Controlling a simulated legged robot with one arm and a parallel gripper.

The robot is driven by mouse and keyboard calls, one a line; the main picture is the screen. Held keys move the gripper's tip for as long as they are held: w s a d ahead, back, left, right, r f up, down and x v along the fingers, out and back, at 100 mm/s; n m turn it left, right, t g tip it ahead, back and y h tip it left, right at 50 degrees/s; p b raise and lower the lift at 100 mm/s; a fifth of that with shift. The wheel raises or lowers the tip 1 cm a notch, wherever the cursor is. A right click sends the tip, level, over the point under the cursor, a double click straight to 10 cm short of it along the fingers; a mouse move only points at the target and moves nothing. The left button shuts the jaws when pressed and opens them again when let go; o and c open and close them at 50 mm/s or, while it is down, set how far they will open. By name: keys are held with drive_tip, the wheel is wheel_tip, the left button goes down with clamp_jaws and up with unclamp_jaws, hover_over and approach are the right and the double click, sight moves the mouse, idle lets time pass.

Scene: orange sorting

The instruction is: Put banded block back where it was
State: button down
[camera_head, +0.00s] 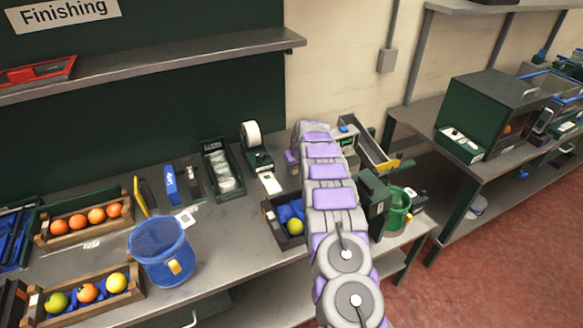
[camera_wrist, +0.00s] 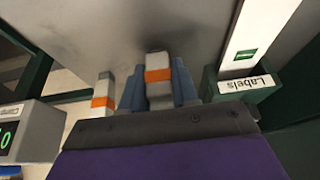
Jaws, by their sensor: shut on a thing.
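A grey banded block (camera_wrist: 158,92) with an orange band stands between the two blue-grey fingers of my gripper (camera_wrist: 158,88) in the wrist view. The fingers are shut on it. A second grey block with an orange band (camera_wrist: 103,105) is just left of my gripper, apart from it. Whether the held block touches the grey surface (camera_wrist: 120,35) behind it, I cannot tell. In the head view my arm reaches over the bench (camera_head: 225,228) to its back part; my fingers and both banded blocks are hidden there.
In the wrist view, a device with a green display (camera_wrist: 25,132) is at left and a green box marked "Labels" (camera_wrist: 240,95) is close at right. In the head view, a blue mesh basket (camera_head: 162,250) and orange crates (camera_head: 85,237) stand left.

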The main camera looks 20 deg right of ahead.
drive_tip(key=shift+a+r, duration=0.2)
drive_tip(key=shift+a, duration=0.65)
drive_tip(key=shift+d+f, duration=0.2)
drive_tip(key=shift+d, duration=0.8)
drive_tip(key=shift+a+r, duration=0.15)
drive_tip(key=shift+a, duration=0.6)
drive_tip(key=c, duration=1.2)
unclamp_jaws()
drive_tip(key=shift+d, duration=0.2)
drive_tip(key=o, duration=0.4)
drive_tip(key=shift+d, duration=0.45)
drive_tip(key=shift+o, duration=0.3)
drive_tip(key=shift+a, duration=0.25)
drive_tip(key=o, duration=0.4)
drive_tip(key=shift+a, duration=0.25)
drive_tip(key=shift+c, duration=0.2)
